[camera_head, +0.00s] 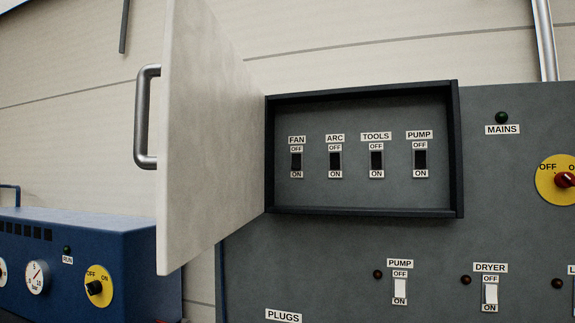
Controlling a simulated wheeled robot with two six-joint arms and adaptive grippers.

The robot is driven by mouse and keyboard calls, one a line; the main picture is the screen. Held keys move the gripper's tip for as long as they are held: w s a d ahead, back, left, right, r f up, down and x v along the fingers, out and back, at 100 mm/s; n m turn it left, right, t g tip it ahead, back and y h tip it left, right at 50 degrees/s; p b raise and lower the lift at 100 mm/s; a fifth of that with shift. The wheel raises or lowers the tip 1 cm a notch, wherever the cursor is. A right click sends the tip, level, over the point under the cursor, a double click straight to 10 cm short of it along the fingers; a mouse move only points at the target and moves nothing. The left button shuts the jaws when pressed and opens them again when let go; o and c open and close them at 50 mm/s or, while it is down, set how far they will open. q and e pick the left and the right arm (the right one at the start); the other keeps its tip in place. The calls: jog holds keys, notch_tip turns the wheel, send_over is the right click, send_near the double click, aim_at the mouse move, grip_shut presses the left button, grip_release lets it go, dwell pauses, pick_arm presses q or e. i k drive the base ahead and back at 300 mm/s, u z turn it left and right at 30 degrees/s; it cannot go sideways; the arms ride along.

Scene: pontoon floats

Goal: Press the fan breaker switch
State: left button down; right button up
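The fan breaker switch (296,161) is a small black rocker in a light frame. It is the leftmost of several breakers in a dark recessed box (364,208) on the grey panel. A FAN label (297,139) sits above it, with OFF over the switch and ON under it. The box's pale door (205,130) stands swung open to the left, with a metal handle (146,117) on its outer face. The rocker is too small to tell which way it is set. Neither of my grippers shows in this view.
Breakers for ARC (335,161), TOOLS (376,161) and PUMP (420,160) stand to the right of it. White pump (400,288) and dryer (490,294) switches sit below the box. A yellow-red mains knob (563,181) is at right, a blue machine (120,262) at lower left.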

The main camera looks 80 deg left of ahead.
aim_at(296, 158)
jog(key=u, duration=2.5)
jog(key=k, duration=0.65)
jog(key=z, duration=0.45)
jog(key=i, duration=1)
jog(key=z, duration=0.45)
jog(key=i, duration=0.95)
jog(key=u, duration=0.2)
